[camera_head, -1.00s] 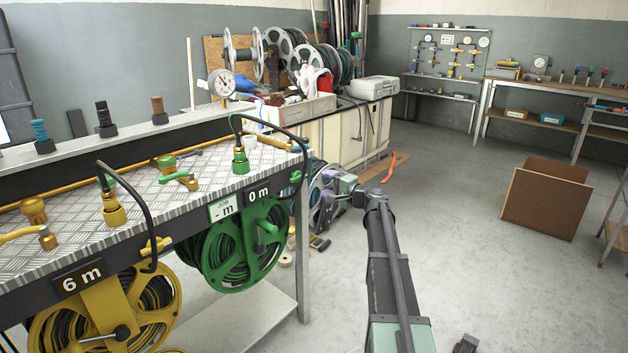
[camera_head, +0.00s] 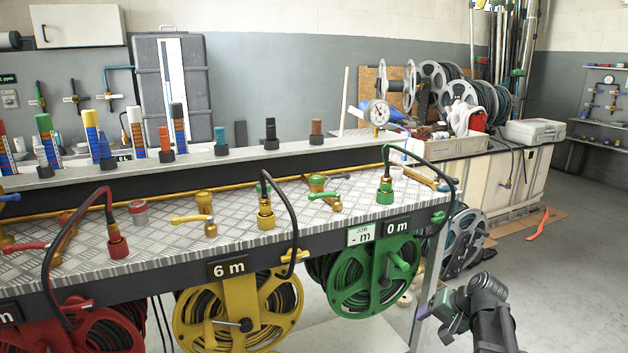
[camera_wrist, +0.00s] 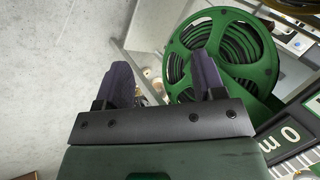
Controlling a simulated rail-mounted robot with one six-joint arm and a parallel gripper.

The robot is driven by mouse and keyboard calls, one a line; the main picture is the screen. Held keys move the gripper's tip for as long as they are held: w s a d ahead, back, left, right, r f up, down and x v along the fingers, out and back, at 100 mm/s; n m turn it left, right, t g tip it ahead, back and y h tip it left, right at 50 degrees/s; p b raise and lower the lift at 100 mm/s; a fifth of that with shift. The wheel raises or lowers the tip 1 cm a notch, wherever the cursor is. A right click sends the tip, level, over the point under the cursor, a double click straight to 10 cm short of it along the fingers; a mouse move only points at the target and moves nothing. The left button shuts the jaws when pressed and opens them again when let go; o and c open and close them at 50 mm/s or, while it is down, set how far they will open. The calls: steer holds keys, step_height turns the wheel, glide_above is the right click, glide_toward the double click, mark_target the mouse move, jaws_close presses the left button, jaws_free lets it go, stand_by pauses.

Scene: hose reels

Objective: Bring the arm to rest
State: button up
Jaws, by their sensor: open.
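My arm (camera_head: 490,318) shows at the lower right of the head view, bent beside the right end of the hose bench. My gripper (camera_wrist: 163,80) is open in the wrist view, its two dark fingers apart with nothing held between them. The green hose reel (camera_wrist: 222,55) lies beyond the right finger in the wrist view, and the finger overlaps part of it in the picture. In the head view the green reel (camera_head: 370,275) hangs under the bench by the "0 m" sign, left of my arm. I cannot tell the exact gap between them.
The yellow reel (camera_head: 240,310) and red reel (camera_head: 80,335) hang further left under the bench (camera_head: 330,215). A metal reel (camera_head: 465,240) stands on the floor behind the bench end. Open floor (camera_head: 575,290) lies to the right.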

steer(key=s+a+f+n+g+h, duration=0.3)
steer(key=s+a+n+g+h, duration=0.15)
steer(key=s+a, duration=1)
step_height(320, 180, up, 26)
steer(key=p, duration=2.6)
steer(key=shift+s+r+n, duration=0.2)
steer(key=shift+n, duration=0.15)
steer(key=shift+h, duration=0.25)
